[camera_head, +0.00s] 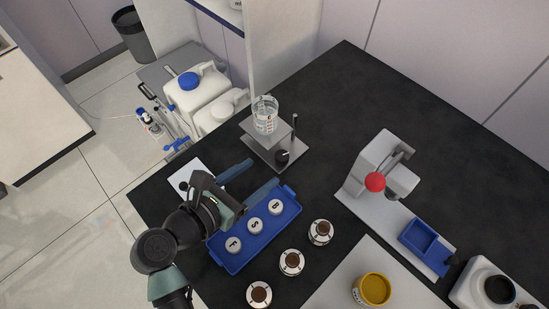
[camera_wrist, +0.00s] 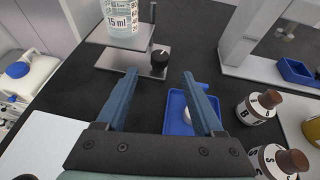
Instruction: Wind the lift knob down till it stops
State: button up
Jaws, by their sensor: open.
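The lift knob (camera_head: 282,156) is black and sits on the front of the small grey lift stand (camera_head: 265,139) at the back of the black bench. It shows in the wrist view as a black knob (camera_wrist: 160,59) with a white mark on top. A glass beaker (camera_head: 265,115) with printed marks stands on the stand's raised plate; its lower part shows in the wrist view (camera_wrist: 126,16). My gripper (camera_wrist: 160,75) is open and empty, its two blue fingers pointing toward the knob with a gap between. In the head view my gripper (camera_head: 262,175) is in front of the stand, apart from the knob.
A grey press with a red ball (camera_head: 375,182) stands to the right. White jugs (camera_head: 198,90) stand off the bench's left edge. Bare bench lies right of the stand.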

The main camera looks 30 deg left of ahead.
aim_at(278, 159)
jog(key=x, duration=0.6)
jog(key=shift+w+d, duration=0.1)
jog(key=shift+w, duration=0.2)
grip_shut()
